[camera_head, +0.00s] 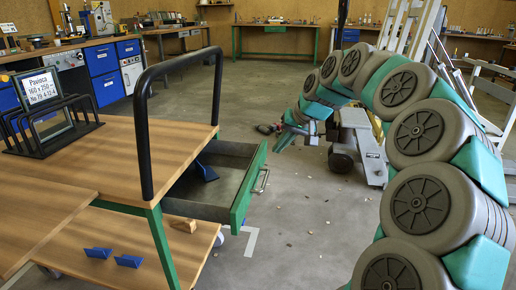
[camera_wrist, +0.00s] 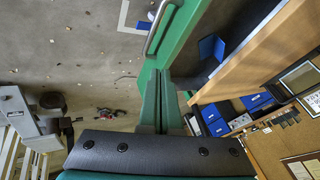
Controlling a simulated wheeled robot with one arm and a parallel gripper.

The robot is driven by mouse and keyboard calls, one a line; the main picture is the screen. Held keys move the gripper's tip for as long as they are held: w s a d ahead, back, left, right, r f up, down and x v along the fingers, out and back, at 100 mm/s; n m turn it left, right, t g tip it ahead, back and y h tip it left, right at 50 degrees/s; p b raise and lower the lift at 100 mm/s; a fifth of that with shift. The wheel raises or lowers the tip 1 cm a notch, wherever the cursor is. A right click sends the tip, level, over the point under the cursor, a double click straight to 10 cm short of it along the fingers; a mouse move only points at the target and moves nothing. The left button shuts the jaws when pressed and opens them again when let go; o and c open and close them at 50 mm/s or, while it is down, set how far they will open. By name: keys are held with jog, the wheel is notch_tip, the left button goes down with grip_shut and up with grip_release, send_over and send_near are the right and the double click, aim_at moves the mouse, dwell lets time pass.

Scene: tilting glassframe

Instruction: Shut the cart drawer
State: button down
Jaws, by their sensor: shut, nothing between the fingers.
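The cart drawer (camera_head: 240,196) stands pulled out from under the wooden top of the cart (camera_head: 150,135). It has a green front, grey inside and a metal bar handle (camera_head: 262,181). A blue piece (camera_head: 207,172) lies in it. My gripper (camera_head: 278,147) is shut and empty, just beyond the far end of the drawer front. In the wrist view, the green fingertips (camera_wrist: 162,74) are close beside the end of the green drawer front (camera_wrist: 182,40); I cannot tell whether they touch. The handle also shows there (camera_wrist: 157,27), beyond the fingertips.
A black upright handle bar (camera_head: 143,130) rises from the cart. A rack with a sign (camera_head: 42,88) stands on its top. Blue pieces (camera_head: 128,261) and a wooden block (camera_head: 183,225) lie on the lower shelf. Small debris dots the floor right of the drawer. Workbenches line the walls.

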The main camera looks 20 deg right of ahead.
jog(key=w+d+m, duration=0.2)
jog(key=w+d, duration=0.1)
jog(key=d, duration=0.3)
jog(key=p, duration=0.1)
send_near(262, 158)
notch_tip(262, 158, down, 4)
jog(key=shift+w+a+t+h, duration=0.3)
jog(key=shift+w+a+t, duration=0.1)
jog(key=shift+w+a, duration=0.4)
jog(key=shift+w+d, duration=0.1)
jog(key=w+a, duration=0.3)
jog(key=a, duration=0.1)
jog(key=w+a+p, duration=0.1)
jog(key=w+a, duration=0.2)
jog(key=a, duration=0.2)
jog(key=w+a+p, duration=0.1)
jog(key=w+a, duration=0.2)
jog(key=a, duration=0.2)
jog(key=shift+w+a, duration=0.15)
jog(key=shift+w, duration=0.1)
jog(key=shift+s, duration=0.1)
